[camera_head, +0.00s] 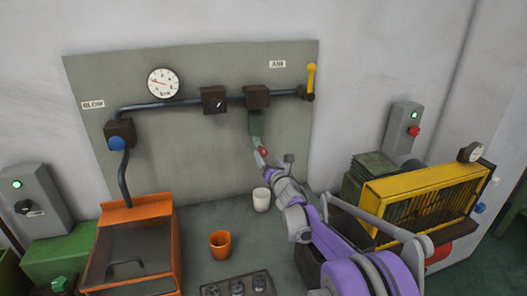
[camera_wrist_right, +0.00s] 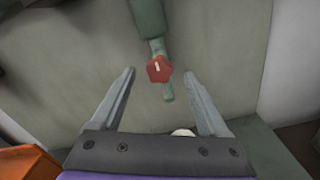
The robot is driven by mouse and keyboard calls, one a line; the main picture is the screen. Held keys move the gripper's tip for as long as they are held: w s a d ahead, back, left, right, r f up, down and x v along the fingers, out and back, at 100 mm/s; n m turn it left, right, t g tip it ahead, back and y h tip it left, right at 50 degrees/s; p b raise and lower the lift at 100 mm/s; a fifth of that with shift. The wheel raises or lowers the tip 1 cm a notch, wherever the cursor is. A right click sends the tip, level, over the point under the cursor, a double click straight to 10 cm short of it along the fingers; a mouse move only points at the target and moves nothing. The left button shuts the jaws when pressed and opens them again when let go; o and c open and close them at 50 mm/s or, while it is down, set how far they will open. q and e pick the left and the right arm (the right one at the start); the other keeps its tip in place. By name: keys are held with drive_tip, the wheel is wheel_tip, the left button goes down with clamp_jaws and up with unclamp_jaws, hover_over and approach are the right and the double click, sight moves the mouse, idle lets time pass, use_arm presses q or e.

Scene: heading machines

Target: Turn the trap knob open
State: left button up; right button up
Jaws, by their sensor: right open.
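The trap knob is a small red knob (camera_head: 263,152) low on a grey-green pipe (camera_head: 256,126) that hangs from the dark pipe block on the wall panel. In the right wrist view the red knob (camera_wrist_right: 159,69) shows face on, with a short white mark running nearly up and down. My right gripper (camera_head: 268,162) is just below and in front of it in the head view. In the right wrist view its fingers (camera_wrist_right: 161,76) are open, one on each side of the knob, apart from it and empty. My left gripper is not in view.
A white cup (camera_head: 261,199) stands close below my right gripper, and an orange cup (camera_head: 220,245) stands nearer. An orange box (camera_head: 130,205) is at left, a yellow caged unit (camera_head: 425,198) at right. A yellow lever (camera_head: 311,78) and dark valve block (camera_head: 257,96) are above.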

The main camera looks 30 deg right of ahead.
sight(264, 153)
drive_tip(key=x, duration=0.5)
clamp_jaws()
idle(0.4)
